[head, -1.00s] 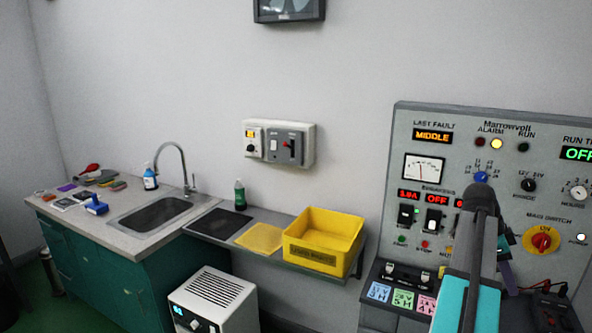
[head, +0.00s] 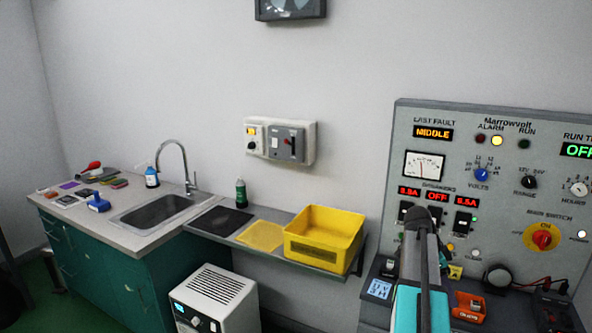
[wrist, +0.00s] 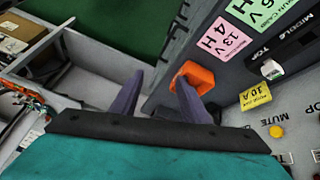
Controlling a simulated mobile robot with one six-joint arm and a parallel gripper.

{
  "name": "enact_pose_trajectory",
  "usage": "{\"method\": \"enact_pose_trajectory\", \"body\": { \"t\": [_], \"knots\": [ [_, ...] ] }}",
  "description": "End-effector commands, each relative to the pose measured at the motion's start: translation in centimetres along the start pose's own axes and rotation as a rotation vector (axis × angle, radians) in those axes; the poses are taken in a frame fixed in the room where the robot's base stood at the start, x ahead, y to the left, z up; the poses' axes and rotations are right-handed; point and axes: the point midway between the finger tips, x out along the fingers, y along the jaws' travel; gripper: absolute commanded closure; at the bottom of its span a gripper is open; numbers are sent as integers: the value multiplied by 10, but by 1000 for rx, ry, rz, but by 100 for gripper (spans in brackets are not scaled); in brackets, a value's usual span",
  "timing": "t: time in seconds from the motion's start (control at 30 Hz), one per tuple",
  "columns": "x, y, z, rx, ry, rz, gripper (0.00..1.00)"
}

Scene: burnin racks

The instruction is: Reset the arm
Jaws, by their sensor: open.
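My gripper (wrist: 158,90) shows in the wrist view with its two dark purple fingers apart and nothing between them. The right finger overlaps an orange block (wrist: 200,74) in the picture; I cannot tell if they touch. In the head view my arm rises in front of the grey control panel (head: 400,150), and the gripper's fingers cannot be made out there. The panel shows "MIDDLE" under LAST FAULT, with a lit amber alarm lamp (head: 497,141).
A bench with coloured labels (head: 378,289) and an orange device (head: 468,306) lies below the panel. A yellow bin (head: 318,262) stands on the shelf at left, beside a sink counter (head: 110,237). The wrist view shows an open compartment (wrist: 45,62) at upper left.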

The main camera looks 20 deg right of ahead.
Motion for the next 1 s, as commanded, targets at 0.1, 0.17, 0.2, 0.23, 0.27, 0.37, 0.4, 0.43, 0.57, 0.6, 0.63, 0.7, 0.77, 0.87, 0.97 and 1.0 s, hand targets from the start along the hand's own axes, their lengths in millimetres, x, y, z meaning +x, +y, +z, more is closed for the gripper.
{"method": "enact_pose_trajectory", "body": {
  "t": [0.1,0.17,0.2,0.23,0.27,0.37,0.4,0.43,0.57,0.6,0.63,0.7,0.77,0.87,0.97,1.0],
  "knots": [
    [17,-4,53,-78,-4,19,58],
    [24,-5,76,-113,-6,28,58],
    [30,-5,93,-137,-7,33,58],
    [34,-5,104,-154,-8,37,58],
    [37,-5,116,-172,-9,40,58],
    [51,-1,154,-231,-14,52,58],
    [56,0,170,-255,-16,56,58],
    [61,2,181,-275,-17,60,58],
    [79,12,228,-362,-22,73,58],
    [84,15,242,-391,-25,77,58],
    [89,18,252,-412,-26,79,58],
    [99,26,276,-462,-29,86,58],
    [108,34,296,-508,-33,93,58],
    [123,48,328,-585,-39,103,58],
    [138,63,358,-664,-45,112,58],
    [145,70,369,-697,-49,116,58]
  ]
}}
